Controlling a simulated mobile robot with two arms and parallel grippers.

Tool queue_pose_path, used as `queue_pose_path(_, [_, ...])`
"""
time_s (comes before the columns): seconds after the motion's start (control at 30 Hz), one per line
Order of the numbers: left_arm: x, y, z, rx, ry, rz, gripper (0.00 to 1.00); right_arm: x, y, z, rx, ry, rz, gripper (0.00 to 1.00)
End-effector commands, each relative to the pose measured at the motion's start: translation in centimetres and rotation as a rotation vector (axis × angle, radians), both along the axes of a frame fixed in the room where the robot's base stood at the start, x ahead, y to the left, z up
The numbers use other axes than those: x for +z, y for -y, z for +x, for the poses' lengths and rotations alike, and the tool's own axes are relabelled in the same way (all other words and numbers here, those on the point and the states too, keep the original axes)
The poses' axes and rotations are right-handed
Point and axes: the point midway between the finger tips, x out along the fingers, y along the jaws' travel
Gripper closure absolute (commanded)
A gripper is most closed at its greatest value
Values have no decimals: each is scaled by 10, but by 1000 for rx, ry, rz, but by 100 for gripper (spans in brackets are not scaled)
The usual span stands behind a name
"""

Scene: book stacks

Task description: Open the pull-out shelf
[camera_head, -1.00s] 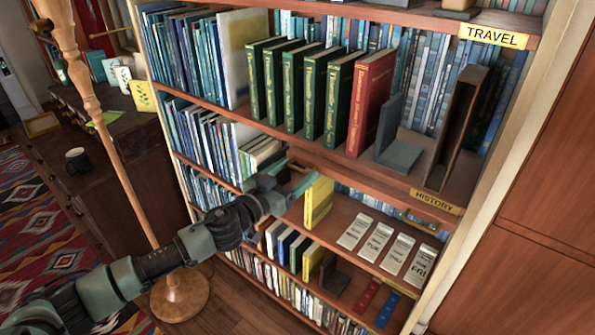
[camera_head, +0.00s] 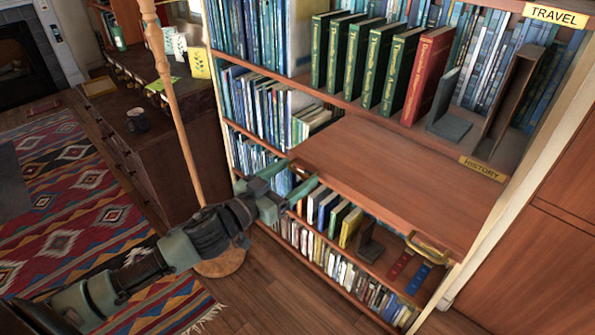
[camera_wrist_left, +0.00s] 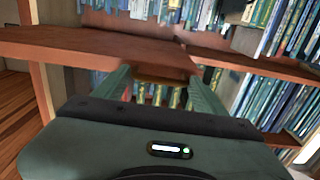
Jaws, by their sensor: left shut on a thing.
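The pull-out shelf (camera_head: 395,180) is a plain brown board that sticks out from the bookcase below the HISTORY label (camera_head: 482,168). Its top is bare. A brass handle (camera_head: 428,248) shows at the right of its front edge. My left gripper (camera_head: 300,178) is at the left end of the front edge, shut on a second brass handle, which the fingers mostly hide. In the left wrist view the two fingers (camera_wrist_left: 160,80) flank this handle (camera_wrist_left: 160,74) below the board's edge (camera_wrist_left: 90,48). My right gripper is not in view.
Green books (camera_head: 352,55) and a red book (camera_head: 428,72) stand on the shelf above. Lower shelves hold more books (camera_head: 330,212). A wooden pole (camera_head: 175,100) stands left of the bookcase, near my left arm. Floor in front is clear, with a patterned rug (camera_head: 75,205) at left.

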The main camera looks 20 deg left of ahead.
Motion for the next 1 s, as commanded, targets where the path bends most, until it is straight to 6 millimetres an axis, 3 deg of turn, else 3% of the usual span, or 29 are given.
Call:
queue_pose_path(0.33, [-1,2,-2,-7,-1,-3,100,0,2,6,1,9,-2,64])
queue_pose_path(0.37, [-1,2,-2,-7,-1,-4,26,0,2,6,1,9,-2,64])
queue_pose_path(0.4, [-1,2,-2,-7,0,-3,20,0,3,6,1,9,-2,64])
queue_pose_path(0.77, [-1,0,-4,-3,-1,-2,20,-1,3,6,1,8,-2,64])
queue_pose_path(1.0, [-4,-10,-33,-4,-5,-2,20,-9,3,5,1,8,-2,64])
